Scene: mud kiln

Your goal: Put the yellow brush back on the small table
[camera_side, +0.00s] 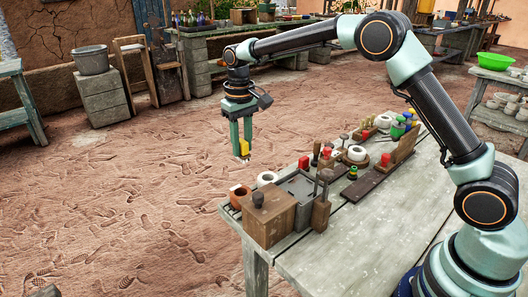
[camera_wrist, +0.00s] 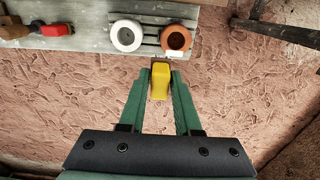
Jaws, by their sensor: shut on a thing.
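The yellow brush (camera_side: 244,147) is held between the green fingers of my gripper (camera_side: 241,154), which is shut on it. In the wrist view the brush (camera_wrist: 160,81) sits between the fingertips of my gripper (camera_wrist: 161,76), with ground behind it. The brush is in the air, off the far left edge of the grey wooden table (camera_side: 350,238). I cannot tell for certain that this is the small table. Its edge (camera_wrist: 85,42) crosses the top of the wrist view.
A terracotta pot (camera_side: 239,196) and a white ring-shaped thing (camera_side: 267,179) stand near the table's edge. A wooden box (camera_side: 268,217), a grey tray (camera_side: 298,187) and a dark board (camera_side: 363,186) are also there. The table's front right is clear.

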